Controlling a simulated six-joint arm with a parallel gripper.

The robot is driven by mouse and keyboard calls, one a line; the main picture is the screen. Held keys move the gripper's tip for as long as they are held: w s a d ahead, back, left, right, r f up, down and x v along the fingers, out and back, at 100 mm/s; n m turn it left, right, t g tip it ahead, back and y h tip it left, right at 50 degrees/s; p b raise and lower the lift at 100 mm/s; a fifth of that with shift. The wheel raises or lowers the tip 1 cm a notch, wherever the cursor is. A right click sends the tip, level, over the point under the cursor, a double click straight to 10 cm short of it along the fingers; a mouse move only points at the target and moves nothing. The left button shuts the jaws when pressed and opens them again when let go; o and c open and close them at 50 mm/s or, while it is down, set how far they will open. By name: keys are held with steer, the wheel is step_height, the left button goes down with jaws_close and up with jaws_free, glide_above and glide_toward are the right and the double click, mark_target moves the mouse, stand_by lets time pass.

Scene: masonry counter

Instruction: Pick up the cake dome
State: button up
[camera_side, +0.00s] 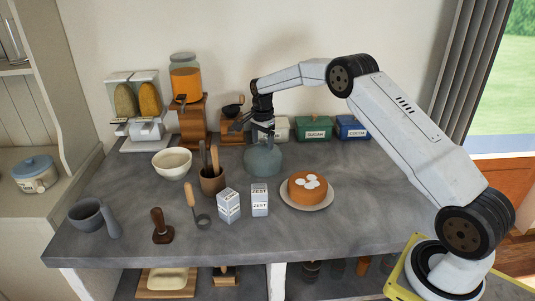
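The cake dome (263,160) is a rounded, bluish-grey translucent cover in the middle of the counter, behind the cake. It looks upright. My gripper (262,137) points down at the top of the dome, with its fingertips around or just over where a knob would be. The fingers hide the dome's top, and I cannot tell whether they are closed on it. I also cannot tell whether the dome rests on the counter or is slightly raised. An orange-brown cake (298,193) with white rounds on top sits uncovered on a pale plate (318,206) to the front right.
A utensil crock (212,182) and cream bowl (172,164) stand left of the dome. Two small cartons (229,207) (260,200) stand in front. Behind are a wooden grinder (232,129) and green (314,130) and blue (351,128) boxes. The counter's right side is clear.

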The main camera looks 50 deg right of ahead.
jaws_close()
steer(key=shift+r, duration=0.8)
steer(key=s+a+r, duration=0.3)
steer(key=s+r, duration=0.8)
steer(key=s, duration=0.2)
steer(key=shift+s+a+r, duration=0.15)
steer(key=shift+s+r, duration=0.05)
steer(key=shift+s, duration=0.1)
stand_by(0.4)
